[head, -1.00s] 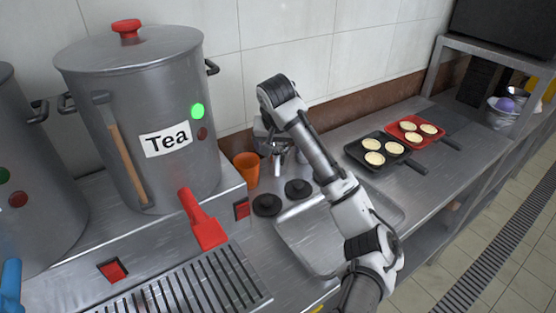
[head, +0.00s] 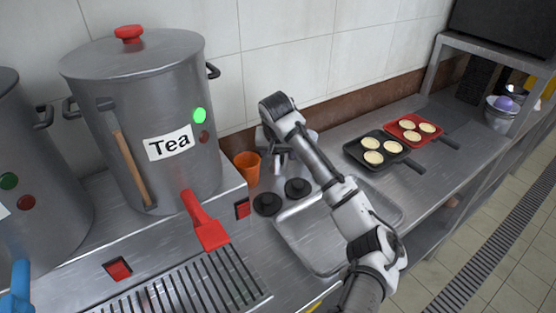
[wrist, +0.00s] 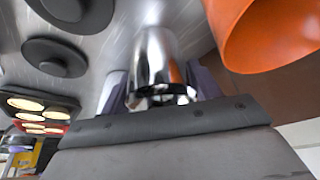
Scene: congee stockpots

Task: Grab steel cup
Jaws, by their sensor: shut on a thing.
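The steel cup (wrist: 154,58) is shiny and stands between my gripper's fingers in the wrist view. My gripper (wrist: 160,92) is shut on it, with one finger on each side. In the head view my gripper (head: 278,160) is behind the sink corner, beside the orange cup, and my arm hides most of it. The steel cup is hard to make out there. Whether it is lifted off the counter, I cannot tell.
An orange cup (head: 247,167) stands close on the left. Two black lids (head: 282,197) lie in front. The Tea stockpot (head: 150,120) with its red tap (head: 205,222) is at left. A black pan (head: 383,152) and a red pan (head: 417,130) sit at right.

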